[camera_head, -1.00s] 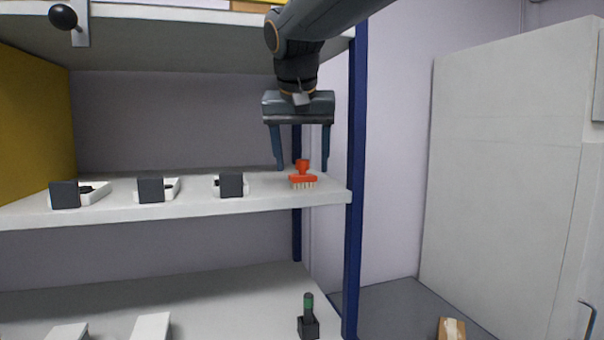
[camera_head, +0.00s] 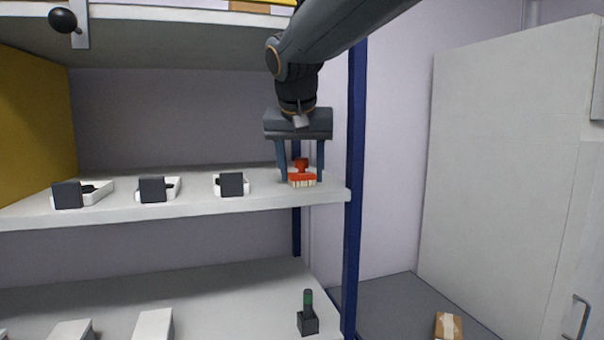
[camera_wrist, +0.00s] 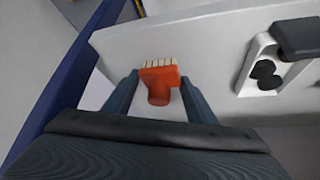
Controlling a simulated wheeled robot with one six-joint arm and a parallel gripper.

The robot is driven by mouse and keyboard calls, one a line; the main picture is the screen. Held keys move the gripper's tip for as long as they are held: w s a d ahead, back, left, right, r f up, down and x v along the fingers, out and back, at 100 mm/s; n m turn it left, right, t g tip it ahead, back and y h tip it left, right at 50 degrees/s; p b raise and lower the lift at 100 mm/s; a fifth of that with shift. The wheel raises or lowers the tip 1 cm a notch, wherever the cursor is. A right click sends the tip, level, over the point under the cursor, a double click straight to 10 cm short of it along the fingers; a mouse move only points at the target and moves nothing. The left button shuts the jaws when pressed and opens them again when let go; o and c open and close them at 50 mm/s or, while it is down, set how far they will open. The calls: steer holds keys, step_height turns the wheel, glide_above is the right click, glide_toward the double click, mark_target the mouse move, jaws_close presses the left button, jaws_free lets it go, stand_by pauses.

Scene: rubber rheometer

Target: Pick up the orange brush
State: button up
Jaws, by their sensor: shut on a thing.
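The orange brush (camera_head: 302,178) stands upright at the right end of the upper shelf, its pale bristles down and its knob up. My gripper (camera_head: 302,178) has come down from above, with one finger on each side of the brush. The bristles appear to be still at the shelf surface; I cannot tell whether there is a gap.
The shelf (camera_head: 262,207) also holds several white trays with black blocks, the nearest (camera_head: 231,185) left of the brush. A blue post (camera_head: 355,200) stands close on the right. A green-topped item in a black holder (camera_head: 308,314) is on the shelf below.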

steer(key=shift+r, duration=0.15)
steer(key=shift+r+b, duration=0.45)
steer(key=shift+r, duration=0.15)
steer(key=s+d+p, duration=0.2)
steer(key=s+p, duration=0.2)
steer(key=s, duration=0.4)
steer(key=s+d+p, duration=0.3)
steer(key=s+p, duration=0.1)
steer(key=s, duration=0.5)
steer(key=shift+s+p, duration=0.15)
steer(key=shift+p, duration=0.2)
